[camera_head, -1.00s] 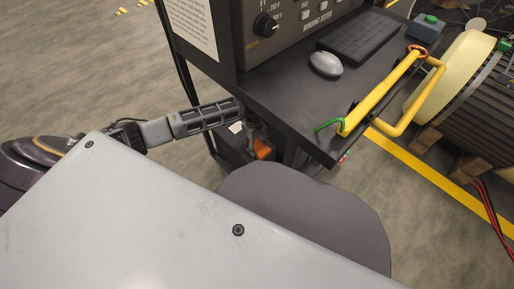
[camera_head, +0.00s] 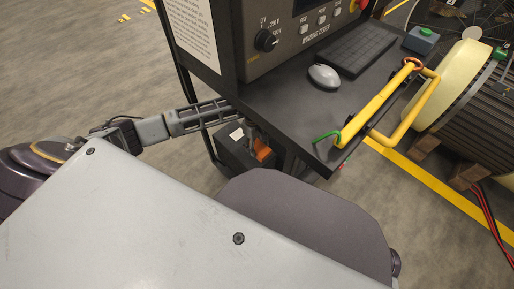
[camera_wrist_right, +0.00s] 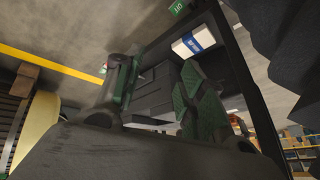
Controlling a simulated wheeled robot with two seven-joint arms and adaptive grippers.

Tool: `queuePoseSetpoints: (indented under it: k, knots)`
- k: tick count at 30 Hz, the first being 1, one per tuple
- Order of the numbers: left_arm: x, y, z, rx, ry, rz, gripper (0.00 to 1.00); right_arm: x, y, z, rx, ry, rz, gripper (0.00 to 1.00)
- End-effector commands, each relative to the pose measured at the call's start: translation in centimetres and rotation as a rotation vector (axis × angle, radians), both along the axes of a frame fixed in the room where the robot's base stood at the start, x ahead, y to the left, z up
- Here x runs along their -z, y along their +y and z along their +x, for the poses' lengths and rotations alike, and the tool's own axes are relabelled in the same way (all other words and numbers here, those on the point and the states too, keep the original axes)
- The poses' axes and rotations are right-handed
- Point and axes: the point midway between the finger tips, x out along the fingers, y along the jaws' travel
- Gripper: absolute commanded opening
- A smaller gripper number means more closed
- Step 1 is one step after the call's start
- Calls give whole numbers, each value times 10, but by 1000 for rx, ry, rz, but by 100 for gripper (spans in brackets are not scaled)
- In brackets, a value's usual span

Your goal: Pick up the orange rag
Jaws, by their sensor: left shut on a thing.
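The orange rag (camera_head: 263,150) shows as a small patch below the front edge of the cart's top, beside a dark box. My left arm comes in from the left, and its gripper (camera_head: 257,142) is at the rag, shut on it. The cart's top and the shadow hide much of the fingers and part of the rag. In the right wrist view, my right gripper (camera_wrist_right: 155,88) has its fingers apart with nothing between them.
The dark cart top (camera_head: 262,108) holds a mouse (camera_head: 324,76), a keyboard (camera_head: 356,50) and a winding tester (camera_head: 290,42). A yellow handle (camera_head: 378,103) stands at its right edge. A dark box (camera_head: 232,155) is below. A large rotor (camera_head: 470,100) stands at right.

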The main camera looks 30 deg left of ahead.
Motion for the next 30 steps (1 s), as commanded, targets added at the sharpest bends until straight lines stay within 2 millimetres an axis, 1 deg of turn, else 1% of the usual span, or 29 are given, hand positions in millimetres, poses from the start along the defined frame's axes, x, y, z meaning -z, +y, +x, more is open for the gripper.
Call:
queuePoseSetpoints:
  k: [1,3,6,10,15,27,28,30]
  knots:
    - [-11,0,1,1,-3,1,29,-8,-1,0,-2,5,-8,40]
    - [-21,0,1,0,-2,2,29,-14,-3,-1,-7,16,-20,40]
    - [-32,0,0,0,-1,1,29,-22,-6,-2,-11,28,-33,40]
    - [-42,0,0,1,0,1,29,-28,-7,-3,-14,41,-45,40]
    - [-47,0,0,0,0,0,29,-30,-9,-4,-16,49,-51,40]
    - [-46,0,0,0,0,0,29,-29,-9,-4,-16,49,-52,40]
    - [-46,0,0,0,0,0,53,-29,-9,-4,-16,49,-52,40]
    - [-46,0,0,0,0,0,44,-29,-9,-4,-16,49,-52,40]
